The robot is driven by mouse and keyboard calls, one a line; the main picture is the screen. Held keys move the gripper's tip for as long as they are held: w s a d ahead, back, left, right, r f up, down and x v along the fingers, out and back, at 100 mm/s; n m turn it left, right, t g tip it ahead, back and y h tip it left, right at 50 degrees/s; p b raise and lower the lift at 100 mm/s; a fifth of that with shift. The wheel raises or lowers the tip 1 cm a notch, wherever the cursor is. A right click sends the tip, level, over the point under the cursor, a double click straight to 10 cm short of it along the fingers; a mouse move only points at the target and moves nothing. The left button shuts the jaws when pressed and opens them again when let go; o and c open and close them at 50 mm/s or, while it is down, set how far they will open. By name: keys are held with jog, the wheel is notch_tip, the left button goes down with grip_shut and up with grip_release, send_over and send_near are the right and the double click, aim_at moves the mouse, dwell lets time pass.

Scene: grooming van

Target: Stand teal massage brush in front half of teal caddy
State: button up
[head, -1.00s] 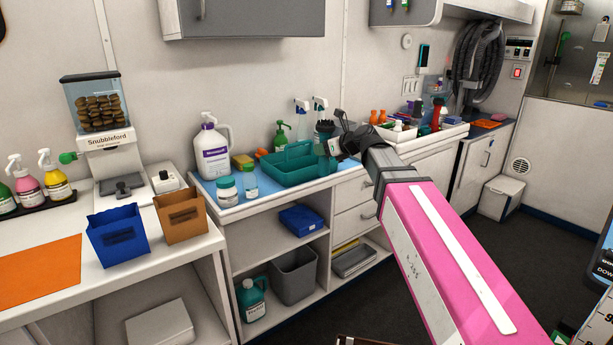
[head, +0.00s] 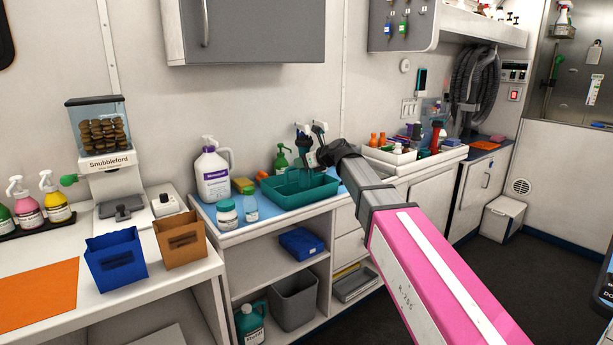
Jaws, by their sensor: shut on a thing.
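The teal caddy (head: 283,202) stands on the blue-topped counter against the back wall, with its carry handle across the middle. My gripper (head: 318,156) is above the caddy's right part, shut on the teal massage brush (head: 307,161). The brush is dark and small here, roughly upright, and partly hidden by the gripper. Its lower end overlaps the caddy's right end in the picture. I cannot tell whether it is inside or above the rim, or which half it is over.
A white jug (head: 212,175), a white jar (head: 227,214) and a clear bottle (head: 250,206) stand left of the caddy. A green pump bottle (head: 282,158) and spray bottles are behind it. A white tray (head: 398,158) of bottles lies to the right.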

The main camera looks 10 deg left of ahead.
aim_at(306, 174)
jog(key=shift+w+d+f, duration=0.1)
jog(key=shift+w+f, duration=0.3)
jog(key=shift+f, duration=0.5)
jog(key=shift+w+d+f, duration=0.1)
jog(key=shift+w+f, duration=0.35)
jog(key=shift+f, duration=0.5)
jog(key=shift+w+f, duration=0.4)
jog(key=shift+f, duration=0.5)
jog(key=shift+f, duration=0.1)
jog(key=o, duration=1.2)
jog(key=v, duration=1.2)
